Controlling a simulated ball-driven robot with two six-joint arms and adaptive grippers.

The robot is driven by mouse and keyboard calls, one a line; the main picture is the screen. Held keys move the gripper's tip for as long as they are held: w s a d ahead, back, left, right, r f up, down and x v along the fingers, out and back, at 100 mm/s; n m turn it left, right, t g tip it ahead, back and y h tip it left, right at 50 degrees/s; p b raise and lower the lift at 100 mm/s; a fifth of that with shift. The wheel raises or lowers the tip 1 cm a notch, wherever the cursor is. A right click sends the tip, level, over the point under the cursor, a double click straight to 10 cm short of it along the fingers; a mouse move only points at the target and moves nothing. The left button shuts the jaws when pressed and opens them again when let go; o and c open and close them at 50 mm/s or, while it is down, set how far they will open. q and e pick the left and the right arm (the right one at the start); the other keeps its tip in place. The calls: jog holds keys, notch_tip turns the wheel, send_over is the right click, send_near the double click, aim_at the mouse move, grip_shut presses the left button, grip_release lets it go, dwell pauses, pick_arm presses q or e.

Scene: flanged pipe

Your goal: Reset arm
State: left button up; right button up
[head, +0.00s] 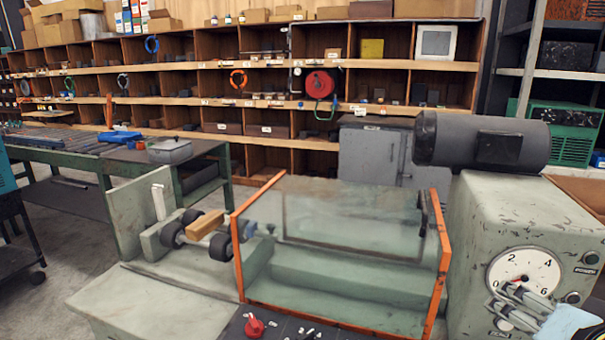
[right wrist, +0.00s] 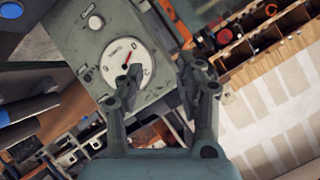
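My right gripper (head: 506,300) shows at the lower right of the head view, in front of the green machine housing (head: 515,215) and overlapping the lower edge of its round dial (head: 524,272). In the right wrist view my right gripper (right wrist: 158,75) has its two dark fingers spread apart with nothing between them. The dial (right wrist: 125,62) with its red needle shows beyond the fingers there. My left gripper is in neither view. I cannot make out a flanged pipe.
A clear guard with an orange frame (head: 236,262) covers the machine bed, left of the housing. Black rollers (head: 221,246) stand left of it. A black panel with a red knob (head: 254,326) is at the bottom. A green workbench (head: 85,152) and wooden shelves (head: 200,97) stand behind.

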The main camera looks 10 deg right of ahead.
jog(key=s+a+f+n+g+y, duration=0.1)
jog(key=s+a+f+n+g, duration=0.3)
jog(key=s, duration=0.3)
jog(key=s+a+f+n+g+y, duration=0.1)
jog(key=s+f+n+g, duration=0.1)
jog(key=s+n+g, duration=0.35)
notch_tip(320, 180, down, 32)
jog(key=s+d+n+b, duration=0.1)
jog(key=s+d+b, duration=0.15)
jog(key=b, duration=0.45)
pick_arm(q)
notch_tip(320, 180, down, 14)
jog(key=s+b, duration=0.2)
jog(key=b, duration=0.5)
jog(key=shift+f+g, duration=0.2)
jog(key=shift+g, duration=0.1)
pick_arm(e)
jog(key=s+f+g, duration=0.1)
jog(key=s+f, duration=0.8)
jog(key=f, duration=0.3)
jog(key=s+f, duration=1)
jog(key=f, duration=0.3)
jog(key=shift+s+d+g, duration=0.25)
jog(key=shift+d+g, duration=0.1)
jog(key=shift+d, duration=0.1)
